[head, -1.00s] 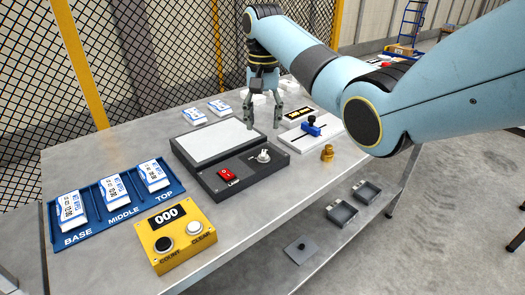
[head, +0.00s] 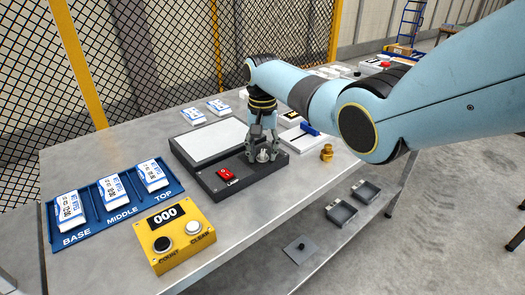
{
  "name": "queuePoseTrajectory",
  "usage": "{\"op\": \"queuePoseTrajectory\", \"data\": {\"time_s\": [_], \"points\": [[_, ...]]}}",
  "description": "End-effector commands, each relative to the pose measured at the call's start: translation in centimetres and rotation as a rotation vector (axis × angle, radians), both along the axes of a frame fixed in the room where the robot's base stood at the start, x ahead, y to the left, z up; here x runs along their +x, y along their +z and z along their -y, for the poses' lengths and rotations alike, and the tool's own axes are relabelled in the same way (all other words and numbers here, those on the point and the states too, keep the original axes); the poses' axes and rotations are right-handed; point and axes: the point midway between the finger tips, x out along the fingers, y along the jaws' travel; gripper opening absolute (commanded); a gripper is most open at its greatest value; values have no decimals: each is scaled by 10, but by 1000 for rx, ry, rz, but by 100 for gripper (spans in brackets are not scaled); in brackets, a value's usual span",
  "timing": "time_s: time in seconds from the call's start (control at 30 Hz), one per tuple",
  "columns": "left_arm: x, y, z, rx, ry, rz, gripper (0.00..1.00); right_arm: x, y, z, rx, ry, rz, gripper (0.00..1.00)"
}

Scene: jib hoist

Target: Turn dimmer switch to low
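The dimmer switch (head: 263,156) is a small pale knob on the right part of a dark grey panel box (head: 212,184). A red lamp switch (head: 227,175) sits to its left, and a pale light plate (head: 213,139) lies behind. My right gripper (head: 263,158) points down at the knob with its fingers spread on either side of it. Whether the fingers touch the knob cannot be told. My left gripper is not in view.
A yellow counter box (head: 175,235) stands at the front. A blue tray (head: 113,201) with white packs is at the left. A brass weight (head: 327,152) stands right of the panel.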

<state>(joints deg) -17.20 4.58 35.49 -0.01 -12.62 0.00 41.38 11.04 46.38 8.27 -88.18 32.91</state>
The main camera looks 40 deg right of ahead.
Motion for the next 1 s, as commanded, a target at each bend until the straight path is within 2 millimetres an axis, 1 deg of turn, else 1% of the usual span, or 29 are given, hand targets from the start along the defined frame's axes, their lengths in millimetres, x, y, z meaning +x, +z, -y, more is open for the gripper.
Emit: {"op": "queuePoseTrajectory", "data": {"time_s": [0.03, 0.27, 0.47, 0.67, 0.87, 1.0], "points": [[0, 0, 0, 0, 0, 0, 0, 0, 0, 0, 0, 0, 0, 30], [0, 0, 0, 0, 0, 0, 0, 0, 0, 0, 0, 0, 0, 0], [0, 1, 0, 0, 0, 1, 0, 0, 0, 0, 1, 7, -1, 0], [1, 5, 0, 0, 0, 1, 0, 0, 1, 0, 1, 63, -1, 0], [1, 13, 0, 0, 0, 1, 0, -1, 2, 1, 1, 191, -1, 0], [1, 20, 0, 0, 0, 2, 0, -1, 2, 2, 0, 316, -2, 0]]}}
